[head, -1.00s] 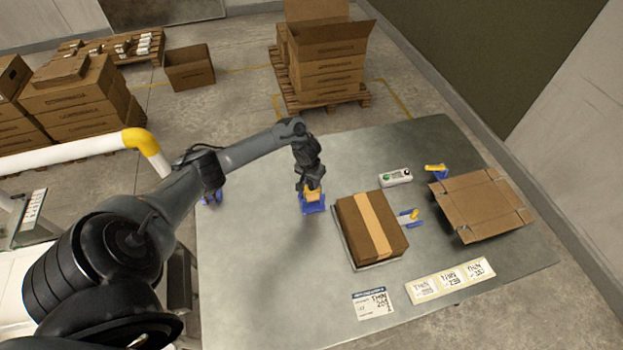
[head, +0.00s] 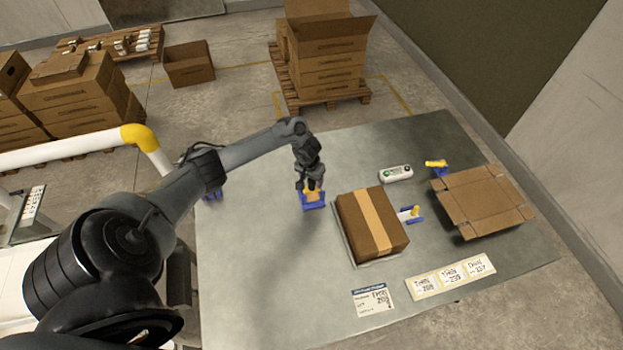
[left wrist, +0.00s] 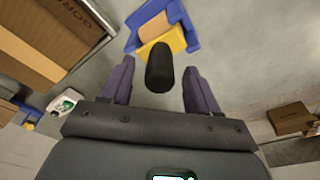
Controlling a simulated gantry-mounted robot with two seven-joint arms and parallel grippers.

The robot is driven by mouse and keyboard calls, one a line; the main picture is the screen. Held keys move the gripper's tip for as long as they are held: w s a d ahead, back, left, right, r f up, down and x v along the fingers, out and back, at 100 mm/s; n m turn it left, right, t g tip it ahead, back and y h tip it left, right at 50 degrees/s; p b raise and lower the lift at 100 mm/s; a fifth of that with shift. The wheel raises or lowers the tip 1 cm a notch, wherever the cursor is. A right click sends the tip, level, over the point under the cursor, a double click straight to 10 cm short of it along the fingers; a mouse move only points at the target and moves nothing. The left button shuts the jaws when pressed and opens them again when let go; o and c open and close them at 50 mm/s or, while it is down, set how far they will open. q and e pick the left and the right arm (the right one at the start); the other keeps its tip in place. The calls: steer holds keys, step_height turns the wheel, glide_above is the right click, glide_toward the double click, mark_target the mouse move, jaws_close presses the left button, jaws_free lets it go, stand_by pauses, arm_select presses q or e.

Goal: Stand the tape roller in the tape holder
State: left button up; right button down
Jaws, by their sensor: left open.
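The blue tape holder (head: 313,206) stands on the grey table, left of the taped carton. The tape roller, with a yellow body, tan tape and a black handle, shows at the holder (head: 314,196). In the left wrist view the roller's yellow part (left wrist: 165,42) lies within the blue holder (left wrist: 192,22), and its black handle points toward my gripper. My left gripper (head: 311,186) is open just above; in the wrist view its fingers (left wrist: 159,72) are on either side of the handle, apart from it. How deep the roller sits is hard to tell. My right gripper is not in view.
A taped carton (head: 345,222) lies right of the holder. The table's front left is clear.

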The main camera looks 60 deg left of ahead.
arm_select(q)
step_height(320, 180, up, 11)
steer(key=s+p, duration=0.1)
steer(key=p, duration=0.1)
steer(key=shift+s+d+f, duration=0.15)
steer(key=shift+s+d, duration=0.05)
steer(key=shift+d, duration=0.2)
stand_by(0.3)
